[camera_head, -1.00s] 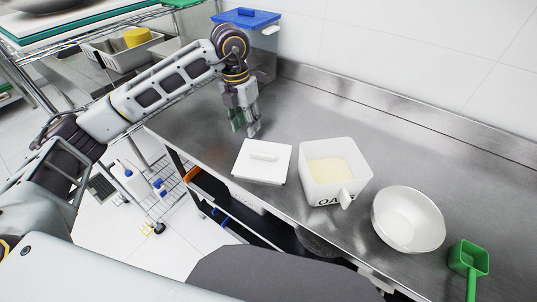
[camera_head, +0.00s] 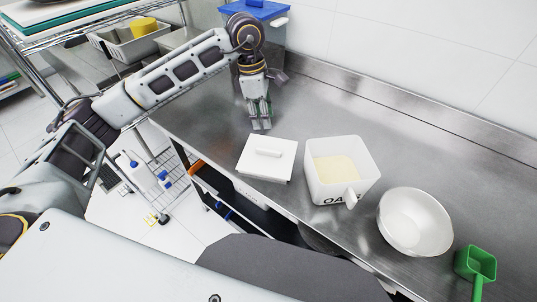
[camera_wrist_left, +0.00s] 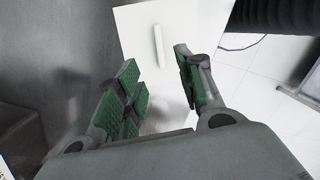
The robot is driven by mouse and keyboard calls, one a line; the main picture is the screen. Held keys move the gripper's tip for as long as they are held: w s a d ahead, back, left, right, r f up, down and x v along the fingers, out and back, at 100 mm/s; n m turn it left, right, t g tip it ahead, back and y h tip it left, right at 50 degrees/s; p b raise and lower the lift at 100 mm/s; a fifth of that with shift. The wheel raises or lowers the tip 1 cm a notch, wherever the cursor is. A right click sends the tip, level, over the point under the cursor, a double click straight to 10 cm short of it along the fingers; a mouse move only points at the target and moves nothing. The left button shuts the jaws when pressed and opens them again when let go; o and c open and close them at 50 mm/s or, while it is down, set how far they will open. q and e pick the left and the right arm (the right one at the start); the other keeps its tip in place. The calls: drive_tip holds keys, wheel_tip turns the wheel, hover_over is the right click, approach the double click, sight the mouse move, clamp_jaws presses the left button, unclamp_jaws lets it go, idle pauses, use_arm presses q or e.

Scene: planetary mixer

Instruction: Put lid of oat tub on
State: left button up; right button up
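The white square lid (camera_head: 262,166) with a bar handle (camera_head: 268,153) lies flat on the steel counter, left of the oat tub. The white oat tub (camera_head: 325,192) stands open with pale oats (camera_head: 335,169) inside. My left gripper (camera_head: 261,126) points down just behind the lid, apart from it. In the left wrist view the green-padded fingers (camera_wrist_left: 160,92) are spread with nothing between them. The lid (camera_wrist_left: 180,25) and its handle (camera_wrist_left: 158,46) show beyond the fingertips. My right gripper is in neither view.
A white bowl (camera_head: 414,222) and a green scoop (camera_head: 475,264) stand right of the tub. A clear bin with a blue lid (camera_head: 255,10) is at the back left. The counter (camera_head: 340,112) behind the tub is clear.

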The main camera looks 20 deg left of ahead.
use_arm(q)
drive_tip(key=shift+m, duration=0.9)
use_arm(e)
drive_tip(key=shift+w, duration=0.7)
use_arm(q)
hover_over(269, 150)
drive_tip(key=a, duration=0.1)
wheel_tip(269, 150, down, 7)
drive_tip(key=shift+p, duration=0.35)
drive_tip(key=shift+f, duration=0.65)
drive_tip(key=shift+d+f, duration=0.1)
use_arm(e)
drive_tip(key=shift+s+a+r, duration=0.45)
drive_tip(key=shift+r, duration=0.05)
